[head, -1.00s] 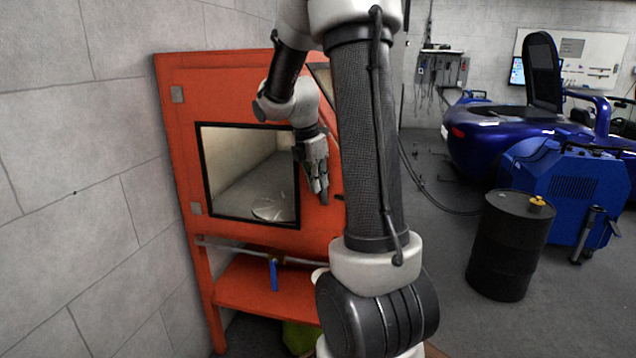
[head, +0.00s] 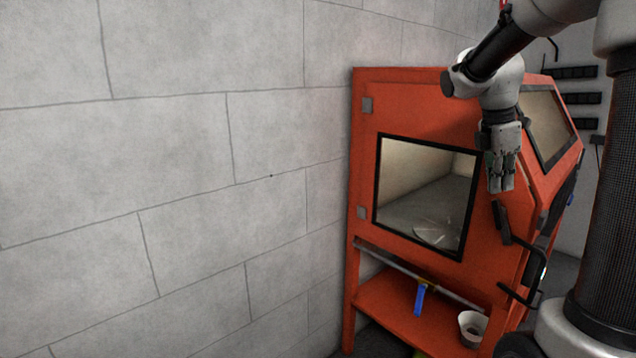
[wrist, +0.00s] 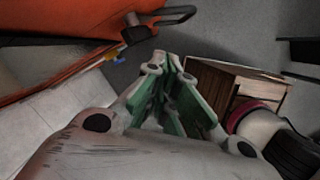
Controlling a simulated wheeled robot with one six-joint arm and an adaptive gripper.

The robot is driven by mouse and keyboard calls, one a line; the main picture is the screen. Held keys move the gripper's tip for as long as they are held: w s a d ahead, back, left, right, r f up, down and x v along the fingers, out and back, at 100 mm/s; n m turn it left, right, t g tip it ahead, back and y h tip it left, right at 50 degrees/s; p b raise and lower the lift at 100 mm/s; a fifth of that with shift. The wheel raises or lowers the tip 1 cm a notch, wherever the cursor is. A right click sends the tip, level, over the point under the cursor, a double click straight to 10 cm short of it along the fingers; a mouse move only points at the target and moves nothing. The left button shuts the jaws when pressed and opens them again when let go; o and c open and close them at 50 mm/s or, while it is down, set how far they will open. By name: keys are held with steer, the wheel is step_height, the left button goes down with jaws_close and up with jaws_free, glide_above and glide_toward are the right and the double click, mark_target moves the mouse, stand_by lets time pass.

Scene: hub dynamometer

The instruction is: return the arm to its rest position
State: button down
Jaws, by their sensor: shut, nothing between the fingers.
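My gripper (head: 502,186) hangs with its fingers pointing down in the head view, in front of the upper right part of the orange cabinet (head: 440,104). Its fingers are together and hold nothing. In the wrist view my gripper (wrist: 168,72) shows green finger pads close to each other with nothing between them. My arm is raised and bent, with its forearm coming in from the upper right. The rest position itself is not marked in any view.
The cabinet has a window (head: 379,185) and a black handle (head: 503,222) near my gripper. A white bowl (head: 472,321) and a blue-handled valve (head: 420,299) are below. A block wall (head: 180,170) fills the left. A wooden cabinet (wrist: 222,88) shows in the wrist view.

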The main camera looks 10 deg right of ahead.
steer(key=s+a+m+t+y, duration=0.1)
steer(key=s+a+m+t, duration=0.1)
steer(key=s+a+m, duration=0.4)
steer(key=s+a+f+m+t+y, duration=0.1)
steer(key=s+a+m, duration=0.4)
steer(key=s+m, duration=0.5)
steer(key=s+t, duration=0.1)
steer(key=s, duration=0.2)
steer(key=shift+s+a+f+y, duration=0.25)
steer(key=shift+s+a+y, duration=0.1)
steer(key=shift+s+y, duration=0.05)
